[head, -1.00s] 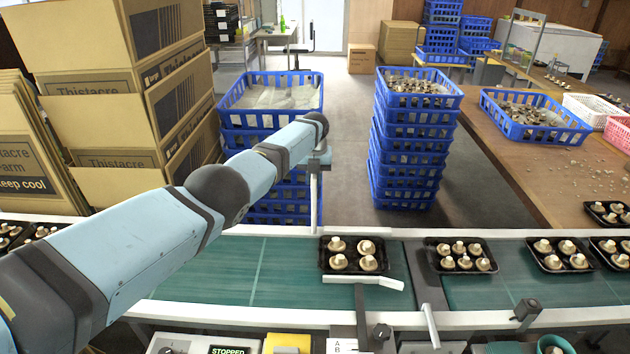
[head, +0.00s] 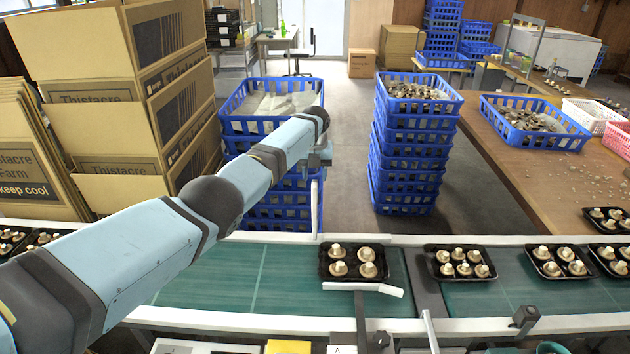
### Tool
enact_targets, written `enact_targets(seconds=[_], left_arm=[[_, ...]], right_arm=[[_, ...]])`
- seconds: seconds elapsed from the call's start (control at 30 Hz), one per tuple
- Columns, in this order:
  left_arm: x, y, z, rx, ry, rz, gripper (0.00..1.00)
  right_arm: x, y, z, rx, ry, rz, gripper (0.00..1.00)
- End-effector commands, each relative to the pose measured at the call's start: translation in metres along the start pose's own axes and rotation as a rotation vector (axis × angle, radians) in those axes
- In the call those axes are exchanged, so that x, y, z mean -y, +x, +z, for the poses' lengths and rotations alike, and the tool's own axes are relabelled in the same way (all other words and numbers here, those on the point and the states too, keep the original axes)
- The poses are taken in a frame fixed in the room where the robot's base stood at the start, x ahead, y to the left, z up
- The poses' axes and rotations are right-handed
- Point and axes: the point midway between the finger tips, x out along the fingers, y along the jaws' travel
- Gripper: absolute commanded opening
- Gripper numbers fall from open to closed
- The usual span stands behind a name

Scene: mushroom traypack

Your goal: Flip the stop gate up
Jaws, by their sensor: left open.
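A white bent bar on a dark post, apparently the stop gate (head: 365,288), lies low along the near side of a black tray of mushrooms (head: 325,272) on the green conveyor. My left gripper (head: 317,208) hangs pointing down at the conveyor's far rail, beyond the tray and a little to its left. It is open and empty, seen nearly edge-on, and apart from the bar. My right gripper is not in view.
The green belt (head: 205,280) is clear left of the tray. More mushroom trays (head: 461,276) stand to the right past a grey divider. A white lever (head: 430,330) and a dark knob (head: 380,340) are at the near edge. Blue crate stacks (head: 404,160) stand behind.

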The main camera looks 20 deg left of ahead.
Motion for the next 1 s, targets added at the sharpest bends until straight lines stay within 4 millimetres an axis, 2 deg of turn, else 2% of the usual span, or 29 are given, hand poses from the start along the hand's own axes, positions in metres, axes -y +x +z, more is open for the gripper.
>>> enact_targets(seconds=[0.03,0.2,0.4,0.57,0.83,1.0], left_arm=[[0.000,-0.015,0.001,0.005,0.001,-0.002,0.45],[0.000,-0.052,0.000,0.003,0.000,-0.002,0.45],[0.000,-0.082,0.000,0.000,0.001,0.000,0.45],[0.000,-0.093,-0.001,0.000,0.001,0.000,0.45],[0.000,-0.094,-0.001,-0.001,0.000,0.000,0.45],[0.000,-0.094,-0.001,-0.001,0.000,0.000,0.06]], right_arm=[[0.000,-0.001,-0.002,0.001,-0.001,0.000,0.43],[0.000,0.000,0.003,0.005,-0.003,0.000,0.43],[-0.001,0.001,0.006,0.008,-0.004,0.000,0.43],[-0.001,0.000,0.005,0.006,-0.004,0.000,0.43],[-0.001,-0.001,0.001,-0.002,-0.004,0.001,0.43],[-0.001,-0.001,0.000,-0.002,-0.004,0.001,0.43]])
